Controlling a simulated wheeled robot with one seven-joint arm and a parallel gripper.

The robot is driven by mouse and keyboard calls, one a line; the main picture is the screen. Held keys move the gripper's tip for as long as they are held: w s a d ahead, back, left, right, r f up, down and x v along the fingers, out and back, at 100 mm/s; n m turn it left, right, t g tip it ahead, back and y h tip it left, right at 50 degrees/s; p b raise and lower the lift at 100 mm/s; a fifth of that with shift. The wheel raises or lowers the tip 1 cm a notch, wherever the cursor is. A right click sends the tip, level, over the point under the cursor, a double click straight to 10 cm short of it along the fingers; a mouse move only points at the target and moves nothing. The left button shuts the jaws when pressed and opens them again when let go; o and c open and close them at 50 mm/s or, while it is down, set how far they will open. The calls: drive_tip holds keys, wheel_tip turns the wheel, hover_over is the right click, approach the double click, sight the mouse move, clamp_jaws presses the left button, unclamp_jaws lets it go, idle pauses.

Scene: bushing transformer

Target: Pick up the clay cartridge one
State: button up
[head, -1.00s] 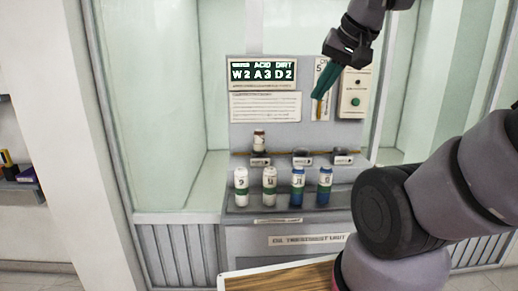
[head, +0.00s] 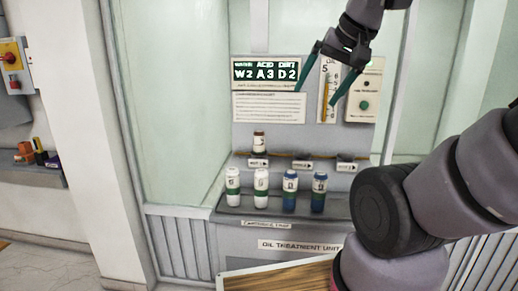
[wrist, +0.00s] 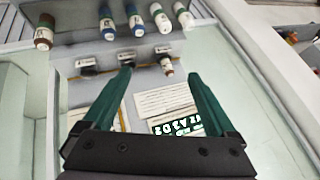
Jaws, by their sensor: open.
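A row of cartridges stands on the tray ledge (head: 232,210) of the oil treatment unit. Two white cartridges with green bands, a left one (head: 233,187) and a right one (head: 261,186), stand beside two blue ones, a left one (head: 289,191) and a right one (head: 319,191). A brown cartridge (wrist: 43,32) stands farther along, seen only in the wrist view. Another brown-and-white cartridge (head: 259,143) sits upright in the left slot above. The labels are too small to tell which is clay cartridge one. My gripper (head: 316,97) is open and empty, above the slots before the panel.
The slot row has a left label (head: 257,163), a middle (head: 302,165) and a right one (head: 347,167); the middle and right slots look empty. A green display (head: 265,71), a gauge (head: 328,90) and a green-button box (head: 363,95) are on the panel. My arm covers the right side.

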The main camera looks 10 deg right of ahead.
drive_tip(key=n+t, duration=0.6)
hover_over(262, 137)
drive_tip(key=s+d, duration=0.5)
wheel_tip(262, 137, down, 14)
drive_tip(key=w+a+f+t+y, duration=0.1)
drive_tip(key=f, duration=0.1)
drive_tip(key=w+a+f+n+t, duration=0.1)
drive_tip(key=f, duration=0.2)
drive_tip(key=w+a+f+t+y, duration=0.1)
drive_tip(key=a+f, duration=0.1)
drive_tip(key=shift+w+f+n+y, duration=0.25)
drive_tip(key=shift+w+n+y, duration=0.05)
drive_tip(key=shift+s+a+f+t, duration=0.15)
drive_tip(key=shift+s+f+t, duration=0.15)
drive_tip(key=shift+f+t, duration=0.35)
drive_tip(key=shift+x, duration=3.7)
drive_tip(key=shift+a+f, duration=0.1)
drive_tip(key=shift+a, duration=0.1)
clamp_jaws()
